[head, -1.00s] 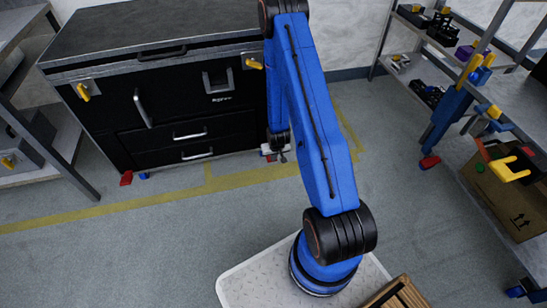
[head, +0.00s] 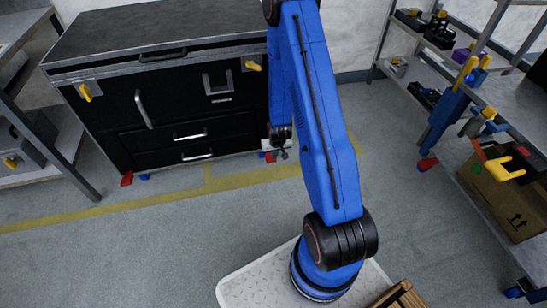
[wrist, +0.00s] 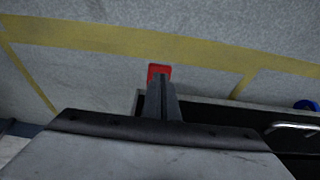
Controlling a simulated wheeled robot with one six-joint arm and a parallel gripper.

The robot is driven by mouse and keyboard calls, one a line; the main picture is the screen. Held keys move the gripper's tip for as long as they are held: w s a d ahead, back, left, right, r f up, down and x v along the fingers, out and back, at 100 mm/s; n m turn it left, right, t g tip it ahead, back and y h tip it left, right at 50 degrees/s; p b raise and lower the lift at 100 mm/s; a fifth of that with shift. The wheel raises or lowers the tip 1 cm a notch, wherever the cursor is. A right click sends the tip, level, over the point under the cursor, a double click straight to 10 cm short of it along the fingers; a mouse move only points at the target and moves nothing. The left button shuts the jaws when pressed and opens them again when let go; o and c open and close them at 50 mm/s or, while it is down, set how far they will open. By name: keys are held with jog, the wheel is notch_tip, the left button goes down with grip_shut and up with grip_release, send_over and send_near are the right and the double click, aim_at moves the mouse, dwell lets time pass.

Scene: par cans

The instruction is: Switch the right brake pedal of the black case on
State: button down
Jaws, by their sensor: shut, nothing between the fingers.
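The black case (head: 165,105) stands against the wall at the left of the head view, with drawers, silver handles and yellow latches. A red pedal (head: 270,157) shows low at its right front corner. My gripper (head: 282,154) is down beside that pedal, just right of it in the head view. In the wrist view, the shut fingers (wrist: 161,82) point at the red pedal (wrist: 159,69) and overlap its near part. I cannot tell whether they touch it. The case's other red pedal (head: 126,179) is at its left corner, beside a blue one (head: 145,177).
Yellow tape (head: 95,212) crosses the grey floor in front of the case. Shelves (head: 475,150) with tools stand at the right, with a cardboard box (head: 510,195) below. Another shelf (head: 70,135) is close to the case's left. The floor between is open.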

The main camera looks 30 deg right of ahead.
jog(key=shift+s+a+r, duration=0.25)
jog(key=shift+s+r, duration=0.65)
jog(key=shift+r, duration=0.2)
jog(key=shift+s+a+r, duration=0.2)
jog(key=shift+s+r, duration=0.65)
jog(key=shift+r, duration=0.25)
jog(key=shift+r, duration=0.1)
jog(key=s+a+r+n, duration=0.1)
jog(key=s+a+r, duration=0.15)
jog(key=r, duration=0.75)
jog(key=s+a+r, duration=0.1)
jog(key=a+r, duration=0.2)
jog(key=r, duration=0.6)
jog(key=s+a+r+n, duration=0.1)
jog(key=s+a+r, duration=0.1)
jog(key=r, duration=0.8)
jog(key=s+a+r, duration=0.2)
jog(key=s+r, duration=0.6)
jog(key=s, duration=0.4)
jog(key=s+a+r+n+t+y, duration=0.1)
jog(key=s+a+r, duration=0.2)
jog(key=s+r, duration=0.6)
jog(key=s, duration=0.2)
jog(key=shift+s+a, duration=0.25)
jog(key=shift+s, duration=0.15)
jog(key=shift+w, duration=0.1)
